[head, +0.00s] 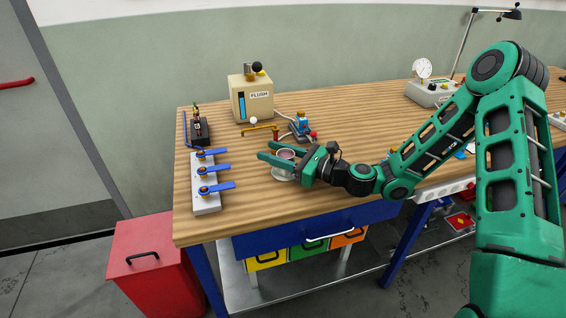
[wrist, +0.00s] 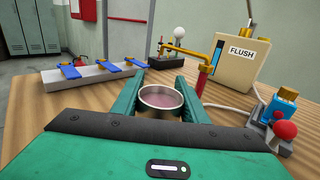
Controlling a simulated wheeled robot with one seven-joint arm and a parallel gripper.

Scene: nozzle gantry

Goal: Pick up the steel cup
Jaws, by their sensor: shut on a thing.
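The steel cup (wrist: 162,98) is a small round metal cup with a pinkish inside, upright between the green fingers in the wrist view. In the head view the cup (head: 287,153) shows between the fingers above the wooden bench, over a pale round shape (head: 283,174). My gripper (head: 272,155) is shut on the cup, with one finger on each side; it also shows in the wrist view (wrist: 165,88). The cup's lower part is partly hidden by the fingers. I cannot tell whether it is clear of what is below.
The brass spout (wrist: 205,68) and FLUSH box (head: 251,98) stand behind the cup. A blue device with a red knob (head: 303,126) is close by. A white block with blue levers (head: 206,182) lies left. A gauge box (head: 432,92) stands at right. Bare wood (head: 240,210) lies in front.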

